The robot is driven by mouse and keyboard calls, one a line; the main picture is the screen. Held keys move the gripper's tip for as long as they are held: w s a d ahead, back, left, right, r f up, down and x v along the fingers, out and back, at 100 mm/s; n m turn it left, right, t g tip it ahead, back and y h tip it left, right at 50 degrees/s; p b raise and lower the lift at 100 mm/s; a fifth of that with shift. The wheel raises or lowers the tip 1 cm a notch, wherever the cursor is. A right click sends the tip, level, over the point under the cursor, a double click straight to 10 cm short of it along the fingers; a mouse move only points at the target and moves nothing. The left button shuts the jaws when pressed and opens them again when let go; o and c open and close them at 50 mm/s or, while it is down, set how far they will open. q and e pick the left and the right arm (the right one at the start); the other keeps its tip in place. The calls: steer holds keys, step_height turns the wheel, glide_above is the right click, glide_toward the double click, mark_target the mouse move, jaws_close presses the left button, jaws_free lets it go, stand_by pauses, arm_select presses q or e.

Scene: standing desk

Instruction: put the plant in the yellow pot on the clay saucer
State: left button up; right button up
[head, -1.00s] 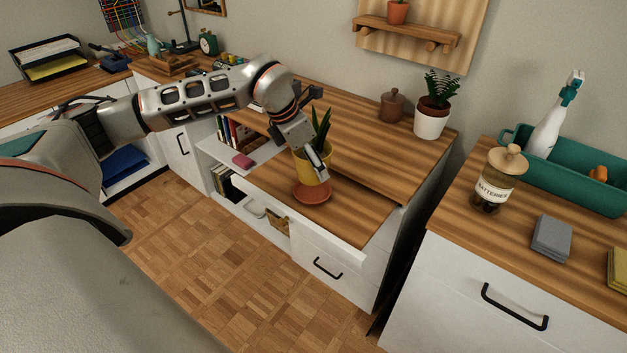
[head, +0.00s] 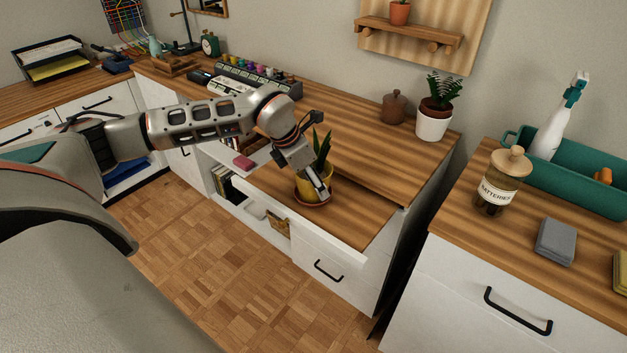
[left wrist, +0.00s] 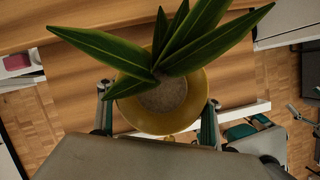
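The yellow pot (head: 304,187) holds a plant with long pointed green leaves (head: 321,147). It stands upright over the clay saucer (head: 312,205), on the lower wooden surface, and appears to rest on it. The saucer shows only as a thin reddish rim around the pot's base. My left gripper (head: 318,190) reaches down to the pot, a finger on either side. The saucer is hidden there. My right gripper is not in view.
The raised desktop (head: 350,150) lies behind, with a brown lidded jar (head: 394,107) and a white-potted plant (head: 433,122) at its back right. A battery jar (head: 497,185) stands on the right counter. The lower surface is clear right of the saucer.

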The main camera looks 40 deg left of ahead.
arm_select(q)
steer(key=o, duration=0.5)
steer(key=shift+c, duration=0.2)
steer(key=shift+r, duration=0.3)
steer(key=p+v, duration=0.1)
steer(key=v, duration=1)
steer(key=shift+s+r+p, duration=0.2)
steer(key=shift+r+p, duration=0.1)
steer(key=shift+r, duration=0.05)
